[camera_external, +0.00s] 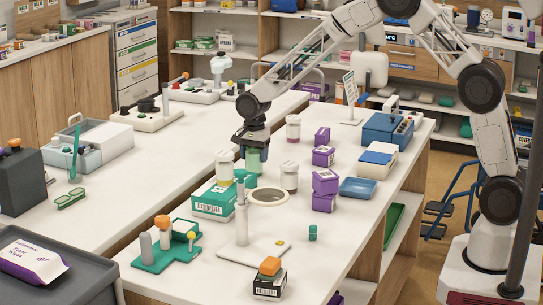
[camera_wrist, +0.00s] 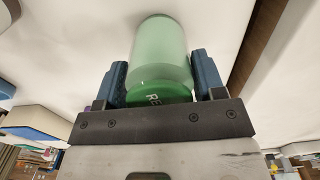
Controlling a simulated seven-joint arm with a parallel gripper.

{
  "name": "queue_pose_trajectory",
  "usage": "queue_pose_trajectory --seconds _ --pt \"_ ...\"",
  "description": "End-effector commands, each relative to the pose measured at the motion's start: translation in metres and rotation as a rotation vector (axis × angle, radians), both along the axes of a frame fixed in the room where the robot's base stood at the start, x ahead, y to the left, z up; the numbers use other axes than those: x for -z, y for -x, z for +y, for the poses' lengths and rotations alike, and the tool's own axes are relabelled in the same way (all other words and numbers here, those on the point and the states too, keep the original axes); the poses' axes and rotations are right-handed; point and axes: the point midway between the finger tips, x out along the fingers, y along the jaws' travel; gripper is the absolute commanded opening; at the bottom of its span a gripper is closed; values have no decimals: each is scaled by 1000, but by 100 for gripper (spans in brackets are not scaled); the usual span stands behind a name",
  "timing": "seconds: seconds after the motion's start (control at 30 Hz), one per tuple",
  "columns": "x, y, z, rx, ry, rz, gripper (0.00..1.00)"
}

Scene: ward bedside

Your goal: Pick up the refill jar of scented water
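The green, translucent jar (camera_wrist: 160,55) with a darker green lid fills the space between my fingers in the wrist view. The lid has white letters that start with "RE"; the rest is hidden. In the external view the jar (camera_external: 254,161) is directly below my gripper (camera_external: 254,148), behind the ring on the table. In the wrist view my gripper (camera_wrist: 161,82) has one finger on each side of the lid, with no clear gap. It appears shut on the jar. I cannot tell whether the jar's base touches the table.
Around it on the white table are a yellowish jar (camera_external: 224,166), a white-capped jar (camera_external: 289,176), a pink-based jar (camera_external: 293,128), a green-and-white box (camera_external: 218,204), several purple boxes (camera_external: 325,182) and a stand with a ring (camera_external: 242,220). The front right table corner is fairly clear.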

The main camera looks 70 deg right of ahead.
Motion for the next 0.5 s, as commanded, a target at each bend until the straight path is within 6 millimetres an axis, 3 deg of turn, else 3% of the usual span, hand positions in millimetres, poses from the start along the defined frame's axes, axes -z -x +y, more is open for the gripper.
queue_pose_trajectory --seconds 0.03,0.13,0.5 --pt "0 0 0 0 0 0 45" --pt "0 0 0 0 0 -1 32" --pt "-6 0 0 0 0 -2 31"
